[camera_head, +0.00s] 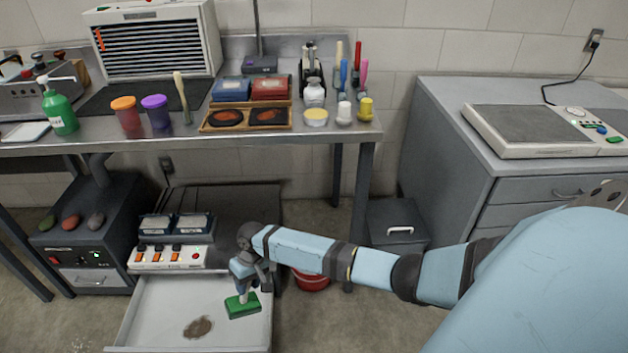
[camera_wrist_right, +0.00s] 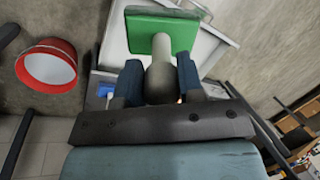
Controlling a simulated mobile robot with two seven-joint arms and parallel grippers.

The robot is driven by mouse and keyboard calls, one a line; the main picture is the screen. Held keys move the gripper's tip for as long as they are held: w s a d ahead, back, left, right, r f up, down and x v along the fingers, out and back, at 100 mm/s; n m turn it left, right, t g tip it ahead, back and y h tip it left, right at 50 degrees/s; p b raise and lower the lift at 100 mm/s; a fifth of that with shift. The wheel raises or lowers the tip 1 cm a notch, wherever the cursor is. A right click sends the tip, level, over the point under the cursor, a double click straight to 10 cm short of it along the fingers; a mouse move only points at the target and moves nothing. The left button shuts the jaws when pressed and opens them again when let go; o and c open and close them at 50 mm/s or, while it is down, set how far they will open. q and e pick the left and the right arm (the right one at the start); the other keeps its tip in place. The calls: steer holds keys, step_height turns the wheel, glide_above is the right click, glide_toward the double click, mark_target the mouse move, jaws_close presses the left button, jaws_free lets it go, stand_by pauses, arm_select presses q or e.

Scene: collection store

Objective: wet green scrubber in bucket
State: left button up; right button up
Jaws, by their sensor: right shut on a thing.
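The green scrubber (camera_head: 242,305) is a green block with a pale grey handle. My right gripper (camera_head: 245,272) is shut on its handle, and the block hangs over the white drawer or tray, near a brown stain. Whether it touches the surface I cannot tell. In the right wrist view the scrubber (camera_wrist_right: 162,32) points away between the fingers of my right gripper (camera_wrist_right: 160,82). The red bucket (camera_head: 311,280) stands on the floor right of the tray, partly hidden behind my right arm. In the right wrist view the bucket (camera_wrist_right: 50,68) shows its red rim and pale inside. My left gripper is out of view.
The white tray (camera_head: 150,310) has a brown stain (camera_head: 198,327). A switch strip (camera_head: 168,257) lies behind it. A steel bench (camera_head: 330,128) with bottles, jars and tools stands above. A dark box (camera_head: 398,222) and grey cabinet (camera_head: 455,150) are at right.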

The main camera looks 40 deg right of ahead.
mark_target(252, 299)
steer(key=shift+f+b, duration=0.35)
steer(key=shift+f, duration=0.5)
steer(key=shift+f+b, duration=0.35)
steer(key=shift+f, duration=0.35)
step_height(252, 299, down, 2)
steer(key=shift+b, duration=0.55)
steer(key=shift+f+b, duration=0.35)
steer(key=shift+f, duration=0.35)
step_height(252, 299, down, 2)
steer(key=shift+b, duration=0.6)
steer(key=shift+f+b, duration=0.55)
steer(key=shift+f, duration=0.35)
steer(key=shift+f+b, duration=0.6)
steer(key=shift+f, duration=0.4)
arm_select(q)
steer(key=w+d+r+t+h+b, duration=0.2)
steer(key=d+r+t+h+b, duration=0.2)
steer(key=b, duration=0.4)
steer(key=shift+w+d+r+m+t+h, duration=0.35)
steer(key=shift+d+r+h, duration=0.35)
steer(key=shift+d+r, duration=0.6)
arm_select(e)
step_height(252, 299, down, 12)
steer(key=shift+f, duration=0.15)
